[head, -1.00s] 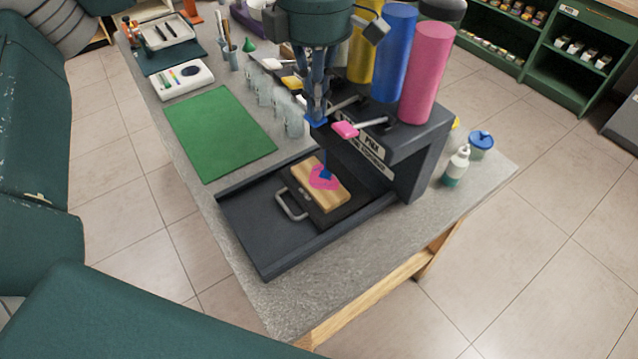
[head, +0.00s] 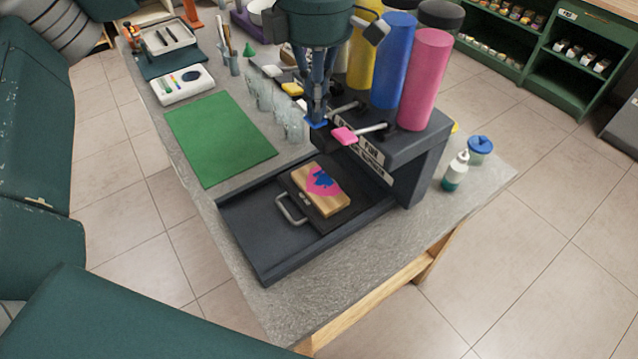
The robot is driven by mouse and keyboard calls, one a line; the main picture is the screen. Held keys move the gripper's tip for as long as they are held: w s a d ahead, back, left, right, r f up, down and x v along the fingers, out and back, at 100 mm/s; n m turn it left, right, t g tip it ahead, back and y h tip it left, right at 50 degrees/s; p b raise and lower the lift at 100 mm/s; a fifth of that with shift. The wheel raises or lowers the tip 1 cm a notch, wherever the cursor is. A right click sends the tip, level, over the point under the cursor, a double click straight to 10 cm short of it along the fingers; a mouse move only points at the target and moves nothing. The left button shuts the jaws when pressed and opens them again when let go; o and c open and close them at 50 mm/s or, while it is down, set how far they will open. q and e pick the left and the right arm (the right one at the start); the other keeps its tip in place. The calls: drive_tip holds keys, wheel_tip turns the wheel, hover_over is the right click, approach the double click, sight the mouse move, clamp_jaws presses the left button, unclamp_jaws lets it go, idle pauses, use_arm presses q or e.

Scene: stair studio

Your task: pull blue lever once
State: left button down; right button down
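The paint machine stands on the grey table with its blue tube (head: 394,62) between a yellow and a pink tube. The blue lever (head: 315,123) shows only in part, below the fingertips of my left gripper (head: 317,112). The gripper points down with its fingers close together at the tips, at or touching the lever; the exact contact is hidden. The wooden block (head: 335,203) lies on the black sliding plate under the machine. Pink paint with a blue blot (head: 323,178) on it covers part of its top. My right gripper is not in view.
The pink lever (head: 344,136) sticks out just right of the gripper, and yellow (head: 292,89) and white (head: 271,71) levers lie behind it. Several clear cups (head: 292,125) stand left of the machine. A green mat (head: 219,138) lies bare. A bottle (head: 456,171) stands at right.

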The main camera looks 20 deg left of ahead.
use_arm(q)
drive_tip(key=shift+r+p, duration=1.05)
drive_tip(key=shift+r, duration=0.85)
wheel_tip(320, 180, up, 6)
drive_tip(key=p, duration=0.4)
